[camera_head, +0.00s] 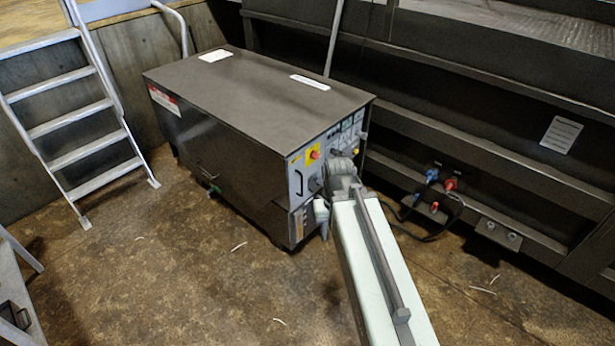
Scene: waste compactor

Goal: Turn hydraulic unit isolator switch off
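The hydraulic unit (255,90) is a dark box with a flat top, standing on the floor in the middle of the view. Its right end carries a light grey control panel (297,185). A red knob on a yellow plate (313,154) shows at the panel's upper left; I cannot tell whether it is the isolator switch. A dark round part (315,184) sits lower, close to my arm. My arm reaches up from the bottom right, and its wrist end covers part of the panel. My gripper is at the panel, its fingers too hidden and small to read, and contact cannot be told.
A metal stepladder (75,130) stands at the left. A dark ribbed steel wall (480,120) runs behind and right of the unit, with blue and red connectors (450,184) and a black cable low on it. The brown floor (200,280) in front is mostly clear.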

